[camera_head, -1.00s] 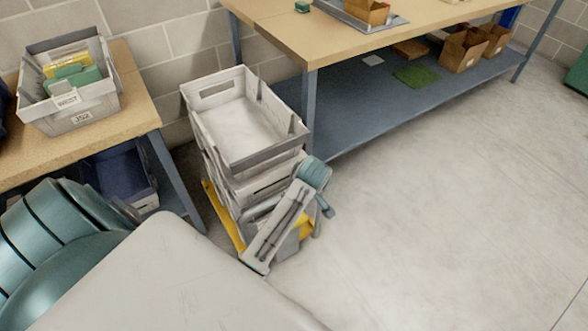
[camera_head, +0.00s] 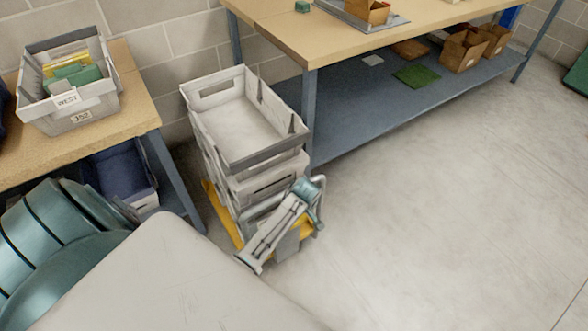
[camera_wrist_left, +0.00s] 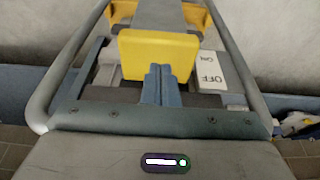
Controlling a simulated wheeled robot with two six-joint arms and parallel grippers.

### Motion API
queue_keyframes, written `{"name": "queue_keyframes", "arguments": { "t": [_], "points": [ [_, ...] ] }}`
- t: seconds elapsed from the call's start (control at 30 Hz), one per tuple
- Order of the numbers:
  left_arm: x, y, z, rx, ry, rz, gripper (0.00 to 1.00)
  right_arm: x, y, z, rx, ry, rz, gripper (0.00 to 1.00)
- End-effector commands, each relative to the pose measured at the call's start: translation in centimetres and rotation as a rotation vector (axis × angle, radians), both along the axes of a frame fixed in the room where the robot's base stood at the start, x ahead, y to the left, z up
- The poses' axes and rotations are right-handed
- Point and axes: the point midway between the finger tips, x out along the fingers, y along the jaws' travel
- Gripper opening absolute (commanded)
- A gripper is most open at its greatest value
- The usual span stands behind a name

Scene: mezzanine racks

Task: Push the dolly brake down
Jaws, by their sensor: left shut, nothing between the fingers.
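The dolly (camera_head: 222,217) is a yellow base under a stack of grey totes. Its yellow brake pedal (camera_wrist_left: 160,56) is a flat plate in the left wrist view, beside a white label (camera_wrist_left: 209,71) reading OFF and ON. My left gripper (camera_wrist_left: 160,72) is shut and empty, its blue-grey fingertips overlapping the pedal's near edge in that view. I cannot tell whether they touch it. In the head view my left arm reaches to the dolly's right front corner, and its fingers and the pedal are hidden there. My right gripper is not in view.
The stacked totes (camera_head: 285,143) stand close behind my left wrist, with the top one empty. A workbench (camera_head: 330,55) with a blue lower shelf is behind to the right. A table (camera_head: 135,110) with a filled bin is at left. The floor (camera_head: 440,220) at right is clear.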

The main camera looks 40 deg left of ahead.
Motion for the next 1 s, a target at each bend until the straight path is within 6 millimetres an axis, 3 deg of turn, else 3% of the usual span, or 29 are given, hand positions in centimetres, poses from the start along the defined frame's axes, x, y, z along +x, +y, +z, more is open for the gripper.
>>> {"name": "queue_keyframes", "arguments": {
  "t": [0.2,0.67,0.9,1.0],
  "points": [
    [0.0,-0.1,-2.3,-0.001,0.001,0.0,0.0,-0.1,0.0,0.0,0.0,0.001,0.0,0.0],
    [-0.1,-0.1,-3.0,-0.001,0.0,0.0,0.0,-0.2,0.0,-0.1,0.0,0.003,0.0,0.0],
    [-0.1,-0.1,-7.1,0.0,0.002,0.0,0.0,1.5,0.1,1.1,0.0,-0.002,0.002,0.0],
    [-0.1,-0.1,-7.8,0.0,0.002,-0.001,0.0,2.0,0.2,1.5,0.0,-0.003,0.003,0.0]
  ]
}}
